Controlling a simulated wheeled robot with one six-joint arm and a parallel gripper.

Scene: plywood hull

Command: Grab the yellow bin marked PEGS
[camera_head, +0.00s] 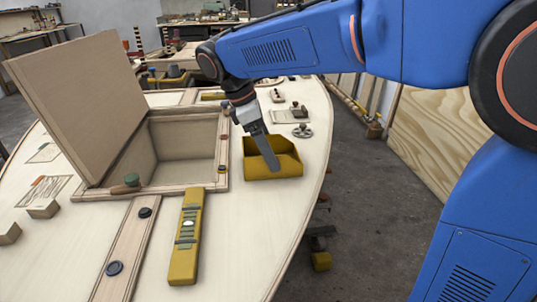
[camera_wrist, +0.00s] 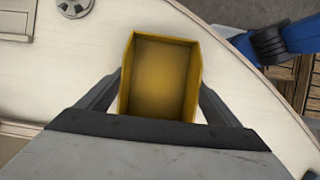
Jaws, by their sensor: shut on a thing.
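The yellow bin (camera_head: 287,166) is an open-topped box to the right of the open hatch, near the right edge of the plywood deck. No PEGS marking can be read on it in either view. My gripper (camera_head: 268,163) reaches down to it from above. In the wrist view the bin (camera_wrist: 160,112) looks empty inside, and the fingers of my gripper (camera_wrist: 160,85) lie along its left and right outer walls, shut on it. I cannot tell whether its base touches the deck.
The hatch box (camera_head: 188,140) stands open, its wooden lid (camera_head: 80,95) leaning left. A yellow level (camera_head: 187,235) lies in front. A round metal fitting (camera_head: 302,131) and small parts lie behind the bin. The deck's right edge is close, with grey floor (camera_head: 365,215) beyond.

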